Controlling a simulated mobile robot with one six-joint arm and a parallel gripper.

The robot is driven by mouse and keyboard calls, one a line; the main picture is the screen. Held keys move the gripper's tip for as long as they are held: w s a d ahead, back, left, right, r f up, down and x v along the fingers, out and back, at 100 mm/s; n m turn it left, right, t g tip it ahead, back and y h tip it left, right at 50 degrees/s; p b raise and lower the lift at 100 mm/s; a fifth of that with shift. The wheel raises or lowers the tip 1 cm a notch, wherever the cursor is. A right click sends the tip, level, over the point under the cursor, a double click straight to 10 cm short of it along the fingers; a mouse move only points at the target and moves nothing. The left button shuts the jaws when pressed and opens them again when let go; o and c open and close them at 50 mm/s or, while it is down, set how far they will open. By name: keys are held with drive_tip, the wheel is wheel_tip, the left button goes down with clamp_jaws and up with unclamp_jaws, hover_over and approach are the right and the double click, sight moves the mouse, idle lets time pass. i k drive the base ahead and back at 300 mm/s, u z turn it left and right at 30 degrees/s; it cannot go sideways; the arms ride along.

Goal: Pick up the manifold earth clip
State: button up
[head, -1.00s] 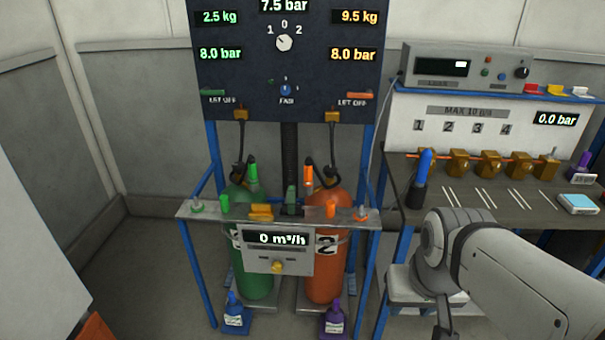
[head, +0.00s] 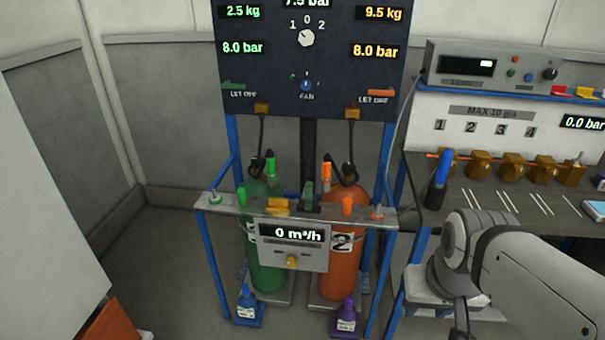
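I cannot tell for sure which item is the manifold earth clip. The manifold (head: 480,168) is a row of brass valves on the bench at right, with a thin orange bar at its left end and a small grey post (head: 580,157) at its right end. A small dark green upright piece (head: 309,196) stands on the metal shelf above the gas cylinders. My arm comes in from the lower right. A dark part at the bottom edge, below its pale joint, may belong to my gripper; the fingertips are not clear. I see nothing held.
A green cylinder (head: 267,262) and an orange cylinder (head: 341,268) stand under the shelf (head: 229,207). A blue-handled tool (head: 442,167) stands at the bench's left end.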

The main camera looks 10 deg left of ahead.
sight(309, 188)
drive_tip(key=u, duration=0.55)
drive_tip(key=i, duration=1.2)
drive_tip(key=u, duration=0.05)
